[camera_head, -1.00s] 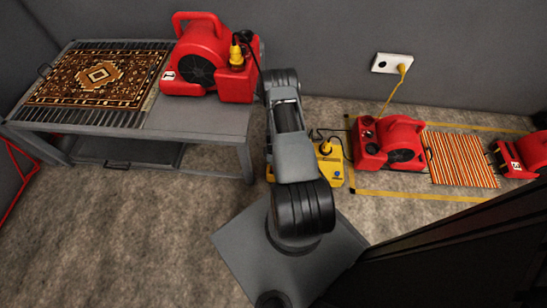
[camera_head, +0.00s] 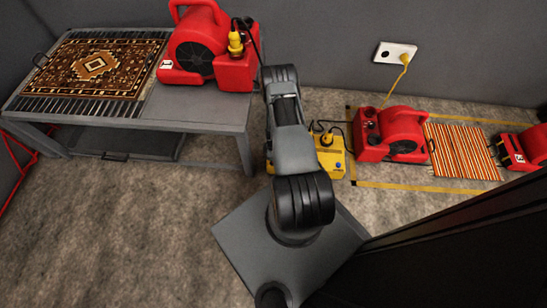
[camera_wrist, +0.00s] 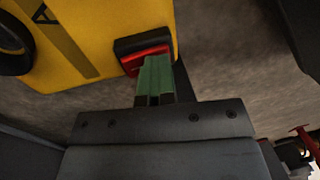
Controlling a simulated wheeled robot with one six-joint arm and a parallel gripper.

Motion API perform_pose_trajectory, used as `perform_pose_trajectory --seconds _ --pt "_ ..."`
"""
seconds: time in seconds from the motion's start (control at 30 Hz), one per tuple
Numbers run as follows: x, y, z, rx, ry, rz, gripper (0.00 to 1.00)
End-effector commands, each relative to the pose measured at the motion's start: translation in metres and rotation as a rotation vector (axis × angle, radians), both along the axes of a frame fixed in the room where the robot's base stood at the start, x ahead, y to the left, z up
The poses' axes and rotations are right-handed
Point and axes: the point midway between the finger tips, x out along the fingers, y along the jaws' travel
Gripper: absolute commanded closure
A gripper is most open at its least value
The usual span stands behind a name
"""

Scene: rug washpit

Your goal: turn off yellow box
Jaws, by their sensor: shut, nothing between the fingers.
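The yellow box (camera_head: 332,158) sits on the floor behind my arm in the head view, its left part partly hidden by the arm. In the wrist view the yellow box (camera_wrist: 100,35) fills the upper left, with a red switch in a black frame (camera_wrist: 145,52) at its lower right edge. My gripper (camera_wrist: 155,65) is shut and empty, its green fingertips overlapping the lower part of the red switch. I cannot tell whether they touch it. The gripper is hidden by the arm in the head view.
A grey table (camera_head: 200,115) at left holds a patterned rug (camera_head: 95,65) and a red blower (camera_head: 200,50). Another red blower (camera_head: 400,140) stands right of the box, beside a striped rug (camera_head: 462,150). A wall outlet (camera_head: 395,52) has a yellow cord. Carpet in front of the table is clear.

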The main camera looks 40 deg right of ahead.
Motion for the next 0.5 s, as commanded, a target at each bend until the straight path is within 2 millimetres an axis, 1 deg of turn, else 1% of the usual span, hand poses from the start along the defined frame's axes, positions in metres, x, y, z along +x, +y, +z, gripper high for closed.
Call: perform_pose_trajectory --seconds 0.03,0.27,0.5 --pt "-0.0010 0.0008 -0.0029 -0.001 0.001 0.001 1.00" --pt "-0.0001 0.0000 -0.0044 -0.001 0.000 0.001 1.00" --pt "0.0070 -0.0072 -0.0040 -0.004 -0.006 0.000 1.00"
